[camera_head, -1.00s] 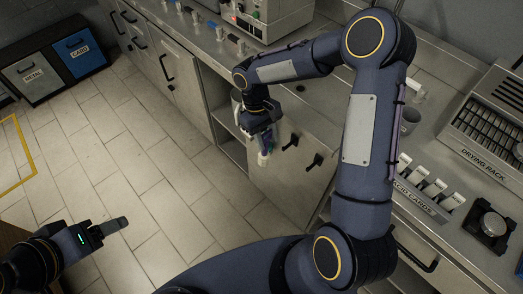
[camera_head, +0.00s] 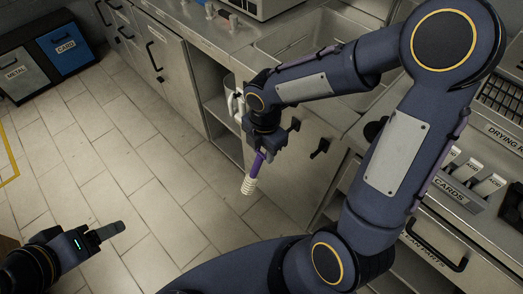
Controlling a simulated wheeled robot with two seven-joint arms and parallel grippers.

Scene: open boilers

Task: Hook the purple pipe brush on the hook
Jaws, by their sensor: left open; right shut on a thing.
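The purple pipe brush (camera_head: 257,164) hangs tilted below my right gripper (camera_head: 263,152), its white bristle end pointing down over the floor. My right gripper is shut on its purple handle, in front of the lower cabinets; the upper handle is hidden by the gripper. My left gripper (camera_head: 108,233) is open and empty, low at the left over the floor tiles. I cannot clearly make out a hook; my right arm covers part of the counter.
An open shelf with a whitish container (camera_head: 235,104) is behind the gripper. The sink (camera_head: 300,45) is above.

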